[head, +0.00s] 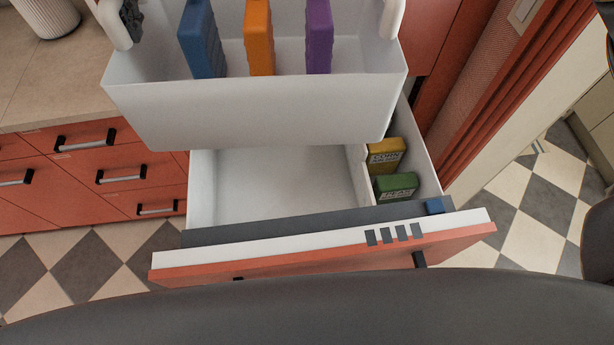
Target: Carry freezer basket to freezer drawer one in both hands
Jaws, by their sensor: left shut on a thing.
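The white freezer basket (250,112) hangs level at the top of the head view, with a blue pack (202,40), an orange pack (259,38) and a purple pack (318,38) upright inside. My left gripper (131,18) is shut on the basket's left handle; only a dark bit shows at the top edge. The right handle (392,18) shows, but my right gripper does not. The open freezer drawer (275,185) lies below the basket, which hides its back part. Its wide left compartment looks empty where visible.
The drawer's narrow right compartment holds a yellow corn box (386,155) and a green peas box (396,186) behind a white divider. A counter (50,85) with red drawers (95,155) stands at the left. A doorway with checkered floor (515,215) is at the right.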

